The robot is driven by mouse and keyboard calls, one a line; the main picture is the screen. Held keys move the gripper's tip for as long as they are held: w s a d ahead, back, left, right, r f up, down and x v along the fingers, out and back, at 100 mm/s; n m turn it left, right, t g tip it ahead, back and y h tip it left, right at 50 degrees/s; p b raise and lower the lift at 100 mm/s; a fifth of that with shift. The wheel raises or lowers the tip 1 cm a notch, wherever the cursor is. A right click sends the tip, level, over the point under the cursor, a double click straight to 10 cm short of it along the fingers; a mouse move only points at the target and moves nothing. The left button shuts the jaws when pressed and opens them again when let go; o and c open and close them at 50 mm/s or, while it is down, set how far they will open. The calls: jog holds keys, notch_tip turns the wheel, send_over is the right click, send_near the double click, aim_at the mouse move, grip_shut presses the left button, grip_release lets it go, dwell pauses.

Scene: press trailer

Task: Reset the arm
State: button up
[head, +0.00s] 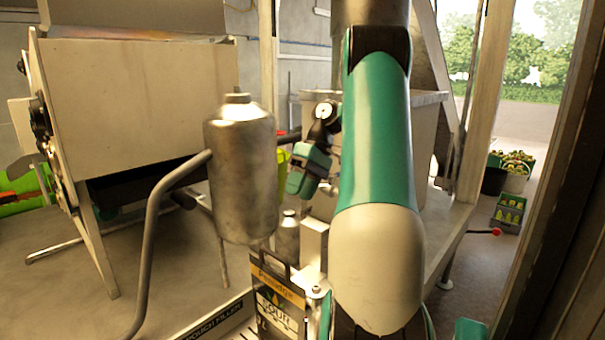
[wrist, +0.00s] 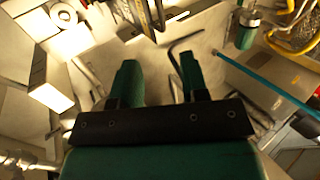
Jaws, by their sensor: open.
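My arm, green with a pale end cap, stands upright in the right middle of the head view. My gripper (head: 309,172) shows behind and to the left of it, small and partly hidden. In the wrist view, the two green fingers of my gripper (wrist: 158,80) stand well apart with nothing between them. Below them, out of contact, is a pale surface with several tools and metal parts, too blurred to name surely.
A grey metal canister (head: 240,175) with a curved pipe stands left of my arm. A dark labelled carton (head: 278,300) is below it. A large beige machine (head: 135,100) fills the left. Crates of fruit (head: 510,210) stand outside the right doorway. A teal rod (wrist: 265,88) lies right of the fingers.

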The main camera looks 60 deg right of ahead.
jog(key=shift+s+d+r, duration=0.1)
jog(key=shift+d+r, duration=0.25)
jog(key=shift+r, duration=0.15)
jog(key=shift+a, duration=0.1)
jog(key=w+a+f+n+g+b, duration=0.15)
jog(key=w+a, duration=0.25)
jog(key=a, duration=1)
jog(key=w+a+n+b, duration=0.3)
jog(key=a, duration=1.1)
jog(key=s+a+f+n+h+b, duration=0.1)
jog(key=s+a+f+n+b, duration=0.1)
jog(key=s+a, duration=0.5)
jog(key=s+a+f+n+h+b, duration=0.1)
jog(key=s+a+f+n+b, duration=0.1)
jog(key=s+a+f, duration=0.3)
jog(key=s+a+n, duration=0.1)
jog(key=s+a, duration=0.1)
jog(key=a, duration=0.2)
jog(key=shift+s+a, duration=0.25)
jog(key=shift+s, duration=0.1)
